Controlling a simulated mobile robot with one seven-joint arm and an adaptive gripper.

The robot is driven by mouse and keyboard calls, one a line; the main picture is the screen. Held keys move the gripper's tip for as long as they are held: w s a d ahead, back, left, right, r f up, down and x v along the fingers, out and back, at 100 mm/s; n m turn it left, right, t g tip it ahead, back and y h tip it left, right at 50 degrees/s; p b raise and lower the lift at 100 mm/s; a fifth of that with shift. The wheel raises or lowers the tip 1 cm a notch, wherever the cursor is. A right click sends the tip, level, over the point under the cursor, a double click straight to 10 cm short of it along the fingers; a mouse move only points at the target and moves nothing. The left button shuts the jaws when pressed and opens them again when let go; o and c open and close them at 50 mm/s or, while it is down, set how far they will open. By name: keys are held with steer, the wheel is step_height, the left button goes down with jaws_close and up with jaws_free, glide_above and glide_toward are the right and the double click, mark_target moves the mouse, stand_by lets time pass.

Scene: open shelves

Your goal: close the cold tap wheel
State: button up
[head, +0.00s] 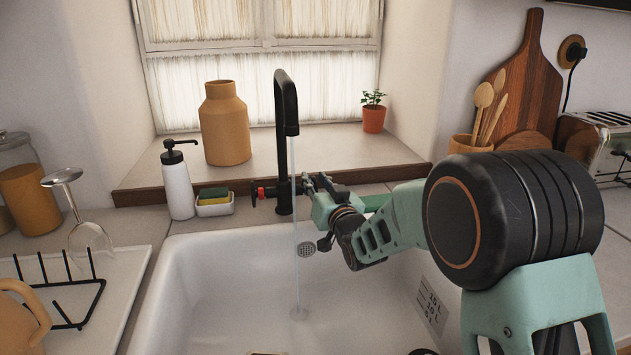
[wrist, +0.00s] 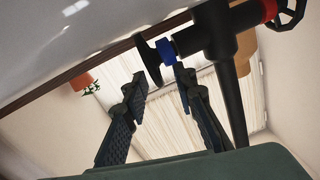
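The black tap (head: 287,140) stands behind the white sink, and a thin stream of water (head: 296,230) runs from its spout. The cold tap wheel (wrist: 146,62) is black with a blue collar (wrist: 166,49) in the wrist view. In the head view my gripper largely hides it, at the right side of the tap. My gripper (wrist: 160,79) is open, its two fingers apart, with the rim of the cold wheel between the fingertips in the picture. I cannot tell whether they touch it. My gripper (head: 321,184) also shows in the head view. The red-marked wheel (head: 259,193) is on the tap's left.
The white sink (head: 200,270) lies below my arm. A soap dispenser (head: 177,185) and a sponge dish (head: 214,207) stand left of the tap. A tan vase (head: 224,130) and a potted plant (head: 373,113) stand on the sill. Wooden spoons (head: 484,97) stand at right.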

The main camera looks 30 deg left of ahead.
jaws_close()
stand_by(0.3)
steer(key=shift+w+a+r+g+h+p, duration=0.15)
steer(key=shift+r+g+h+p, duration=0.3)
steer(key=shift+p, duration=0.55)
steer(key=shift+w+a+f+g+h+p, duration=0.1)
steer(key=shift+g+h+p, duration=0.3)
steer(key=shift+p, duration=0.3)
steer(key=shift+f+g+h+p, duration=0.2)
steer(key=shift+g+h+p, duration=0.05)
steer(key=shift+h+p, duration=0.1)
